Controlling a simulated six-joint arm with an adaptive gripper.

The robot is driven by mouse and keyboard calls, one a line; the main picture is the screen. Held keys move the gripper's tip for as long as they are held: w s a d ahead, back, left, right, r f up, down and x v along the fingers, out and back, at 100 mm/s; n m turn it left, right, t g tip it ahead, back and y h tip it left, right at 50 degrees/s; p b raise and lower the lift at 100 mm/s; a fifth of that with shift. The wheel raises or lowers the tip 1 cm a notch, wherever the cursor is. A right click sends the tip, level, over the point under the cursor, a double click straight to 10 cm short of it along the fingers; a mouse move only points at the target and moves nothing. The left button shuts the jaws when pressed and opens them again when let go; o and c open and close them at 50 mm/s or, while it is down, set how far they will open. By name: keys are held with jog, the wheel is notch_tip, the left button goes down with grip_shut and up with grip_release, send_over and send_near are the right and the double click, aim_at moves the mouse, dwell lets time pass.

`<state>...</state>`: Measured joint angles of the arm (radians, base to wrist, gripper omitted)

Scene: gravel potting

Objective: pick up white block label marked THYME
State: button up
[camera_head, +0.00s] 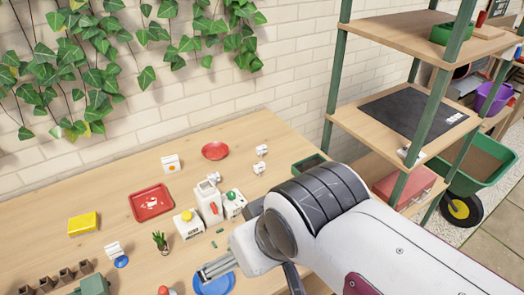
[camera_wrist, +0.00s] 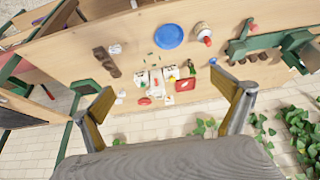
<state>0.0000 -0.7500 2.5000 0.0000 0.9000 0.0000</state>
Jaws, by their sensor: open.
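Several small white blocks stand on the wooden table, and I cannot read THYME on any of them. In the head view, one white block with an orange mark (camera_head: 170,163) stands at the back, left of the red bowl. Two more white blocks (camera_head: 261,151) stand right of that bowl, one nearer than the other. In the head view my arm hides the table's right front part.
A red tray (camera_head: 152,203), white cartons (camera_head: 209,203), a red bowl (camera_head: 215,150) and a yellow box (camera_head: 83,223) stand on the table. A blue plate (camera_head: 214,284) lies near my arm. A wooden shelf (camera_head: 383,112) with green posts rises at the right.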

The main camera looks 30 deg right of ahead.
jog(key=shift+c, duration=0.4)
jog(key=c, duration=1.4)
jog(key=shift+c, duration=0.2)
